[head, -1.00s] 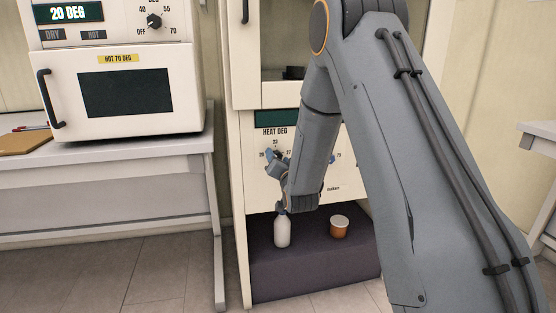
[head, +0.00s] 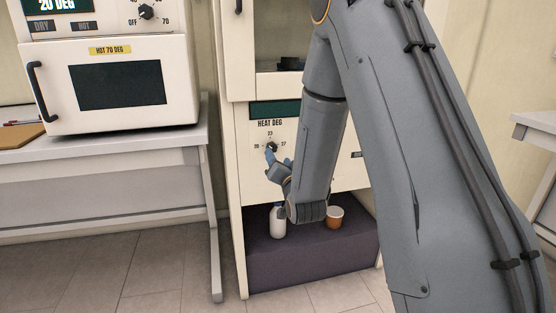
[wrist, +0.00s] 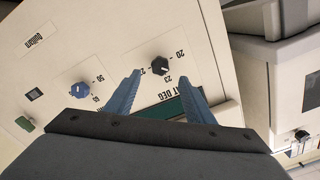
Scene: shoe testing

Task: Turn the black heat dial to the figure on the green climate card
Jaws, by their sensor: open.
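The black heat dial (wrist: 161,67) is on the cream cabinet panel in the wrist view, among the printed figures 20, 23 and 27. A pale mark shows on its face, but I cannot read which figure it points at. In the head view the dial (head: 272,147) sits below the words HEAT DEG. My gripper (head: 270,154) is open in front of it. In the wrist view the fingers of my gripper (wrist: 158,67) lie on either side of the dial; I cannot tell if they touch it. I see no green climate card.
A blue dial (wrist: 82,90) is on the same panel. A white bottle (head: 278,223) and an orange jar (head: 334,218) stand on the dark ledge (head: 310,258) below. A cream oven (head: 110,95) stands on the bench at left. A dark green display (head: 274,110) is above the dial.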

